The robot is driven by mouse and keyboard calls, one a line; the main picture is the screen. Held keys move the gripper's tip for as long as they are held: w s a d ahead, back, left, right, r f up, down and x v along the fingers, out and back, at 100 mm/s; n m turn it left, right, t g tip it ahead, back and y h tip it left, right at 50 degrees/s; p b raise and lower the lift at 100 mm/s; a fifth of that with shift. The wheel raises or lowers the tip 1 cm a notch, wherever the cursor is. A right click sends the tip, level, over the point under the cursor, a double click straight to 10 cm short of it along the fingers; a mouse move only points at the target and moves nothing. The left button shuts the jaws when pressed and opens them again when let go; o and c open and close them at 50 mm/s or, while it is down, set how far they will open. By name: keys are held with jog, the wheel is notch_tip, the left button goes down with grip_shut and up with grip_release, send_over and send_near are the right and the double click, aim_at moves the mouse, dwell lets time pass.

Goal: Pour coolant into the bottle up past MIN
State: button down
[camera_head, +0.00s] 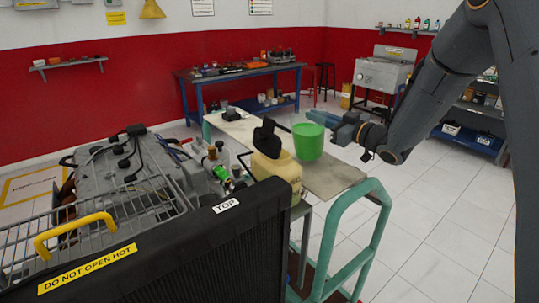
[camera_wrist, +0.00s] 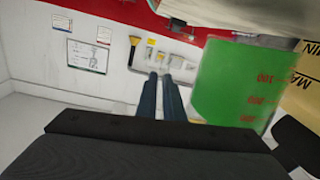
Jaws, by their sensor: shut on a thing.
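The coolant bottle (camera_head: 275,172) is a yellowish tank with a black top (camera_head: 268,138), behind the radiator in the head view. In the wrist view its side (camera_wrist: 303,80) shows at the right edge with MIN and MAX marks; its coolant level cannot be made out. A green beaker (camera_head: 308,142) is just right of the bottle's top in the head view and looks roughly upright. It also shows in the wrist view (camera_wrist: 232,85), with red graduations and green contents. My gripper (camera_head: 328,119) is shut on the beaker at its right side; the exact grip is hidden.
The black radiator (camera_head: 235,245) with a yellow warning label stands in front. The engine (camera_head: 110,175) and its wire guard are at left. A green tubular frame (camera_head: 345,235) is close at right. Open floor is at right.

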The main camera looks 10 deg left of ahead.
aim_at(308, 113)
jog(key=shift+s+a+r+n, duration=0.4)
jog(key=shift+s+r+n, duration=0.2)
jog(key=shift+n, duration=0.3)
jog(key=shift+s+a+r+n, duration=0.35)
jog(key=shift+s+r+n, duration=0.3)
jog(key=shift+r, duration=0.2)
jog(key=shift+s+a+r+n, duration=0.35)
jog(key=shift+s+r+n, duration=0.15)
jog(key=shift+r+n, duration=0.25)
jog(key=shift+s+a+r+n, duration=0.3)
jog(key=shift+s+r+n, duration=0.15)
jog(key=shift+r, duration=0.2)
jog(key=shift+s+a+r+n, duration=0.25)
jog(key=shift+s+r+n, duration=0.15)
jog(key=shift+r+n, duration=0.3)
jog(key=shift+s+a+r+n, duration=0.25)
jog(key=shift+s+r+n, duration=0.1)
jog(key=shift+r+n, duration=0.3)
jog(key=shift+r, duration=0.15)
jog(key=shift+s+a+r, duration=0.15)
jog(key=shift+s, duration=0.1)
jog(key=shift+s+a+r+n, duration=0.25)
jog(key=shift+s+r+n, duration=0.05)
jog(key=shift+r, duration=0.05)
jog(key=shift+s, duration=0.3)
